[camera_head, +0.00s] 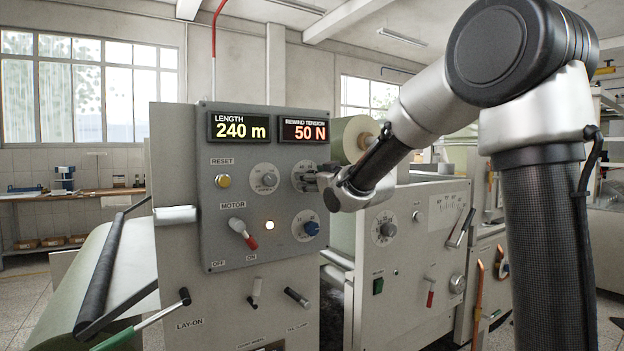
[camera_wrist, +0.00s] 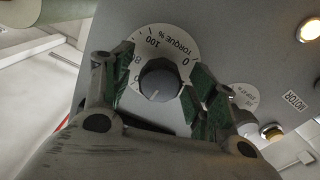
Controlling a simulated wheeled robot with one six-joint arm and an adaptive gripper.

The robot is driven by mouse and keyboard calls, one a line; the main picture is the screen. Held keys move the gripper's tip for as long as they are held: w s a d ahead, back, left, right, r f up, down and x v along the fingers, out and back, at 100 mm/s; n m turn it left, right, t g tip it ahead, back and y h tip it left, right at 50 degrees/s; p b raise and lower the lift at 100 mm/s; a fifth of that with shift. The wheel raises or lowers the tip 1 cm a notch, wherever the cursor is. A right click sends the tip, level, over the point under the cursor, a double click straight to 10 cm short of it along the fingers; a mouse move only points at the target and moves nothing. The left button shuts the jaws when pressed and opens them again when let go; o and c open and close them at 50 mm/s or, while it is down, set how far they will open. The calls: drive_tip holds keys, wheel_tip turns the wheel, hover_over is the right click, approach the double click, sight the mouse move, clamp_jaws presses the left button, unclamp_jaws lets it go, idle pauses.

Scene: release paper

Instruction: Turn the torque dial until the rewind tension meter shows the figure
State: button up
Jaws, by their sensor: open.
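The torque dial (camera_wrist: 160,80) is a dark round knob on a white scale plate lettered "TORQUE %". It also shows in the head view (camera_head: 299,172), mostly hidden by my gripper. My gripper (camera_head: 318,181) is at the dial, coming from the right. In the wrist view my gripper (camera_wrist: 157,88) is open, with one green-padded finger on each side of the knob. A gap shows between the knob and each finger. A light mark on the knob points toward the lower edge of the view.
The length display (camera_head: 238,127) reads 240 m. A grey-knobbed dial (camera_head: 264,179) is left of the torque dial, and a blue knob (camera_head: 311,229) is below it. A yellow reset button (camera_head: 223,181), red-tipped motor lever (camera_head: 243,234) and lit lamp (camera_head: 269,225) share the panel.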

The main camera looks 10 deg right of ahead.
drive_tip(key=shift+w+a, duration=0.1)
drive_tip(key=shift+w, duration=0.2)
drive_tip(key=c, duration=1.1)
drive_tip(key=shift+o, duration=0.2)
drive_tip(key=m, duration=0.4)
drive_tip(key=shift+m, duration=0.4)
drive_tip(key=o, duration=1.1)
drive_tip(key=shift+c, duration=0.2)
